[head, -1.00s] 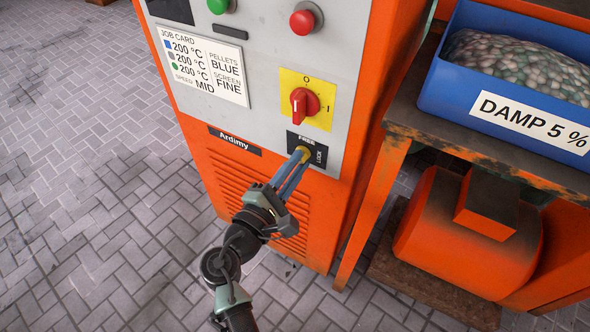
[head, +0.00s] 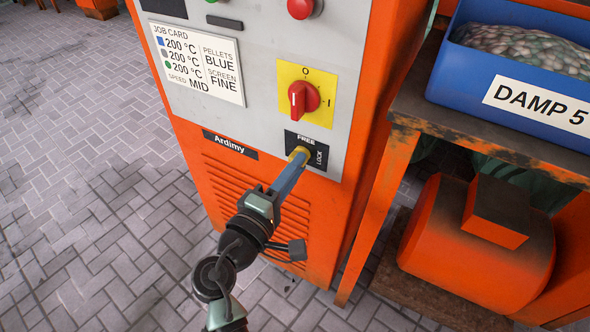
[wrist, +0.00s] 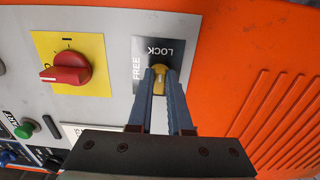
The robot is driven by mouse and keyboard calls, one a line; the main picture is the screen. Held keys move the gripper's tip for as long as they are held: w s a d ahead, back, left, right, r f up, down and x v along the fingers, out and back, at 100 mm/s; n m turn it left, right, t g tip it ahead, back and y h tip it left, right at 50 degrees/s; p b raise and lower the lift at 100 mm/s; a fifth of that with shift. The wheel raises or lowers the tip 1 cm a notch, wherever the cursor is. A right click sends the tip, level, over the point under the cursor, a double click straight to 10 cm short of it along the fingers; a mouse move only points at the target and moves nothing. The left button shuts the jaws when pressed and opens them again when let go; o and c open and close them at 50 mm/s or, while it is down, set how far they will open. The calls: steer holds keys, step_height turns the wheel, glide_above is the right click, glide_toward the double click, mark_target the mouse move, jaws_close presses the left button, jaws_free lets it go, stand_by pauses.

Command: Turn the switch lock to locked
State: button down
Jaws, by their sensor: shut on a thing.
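The switch lock (head: 300,153) is a small yellow knob on a black plate, low on the grey machine panel. In the head view FREE is above it and LOCK is to its right. My gripper (head: 297,163) is shut on the knob, with its blue fingers on either side. The wrist view also shows the lock knob (wrist: 160,80) between the fingertips, with LOCK above it and FREE to its left. A dark line on the knob seems to run toward LOCK there, but the fingers partly hide it.
A red rotary switch (head: 304,97) on a yellow plate sits just above the lock. A red button (head: 304,8) is higher up. An orange workbench (head: 408,125) with a blue bin (head: 462,85) stands close on the right. Paved floor (head: 90,200) is clear on the left.

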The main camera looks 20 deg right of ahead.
stand_by(0.3)
steer(key=c, duration=0.8)
jaws_free()
steer(key=shift+c, duration=0.2)
steer(key=p+v, duration=0.3)
steer(key=v, duration=1)
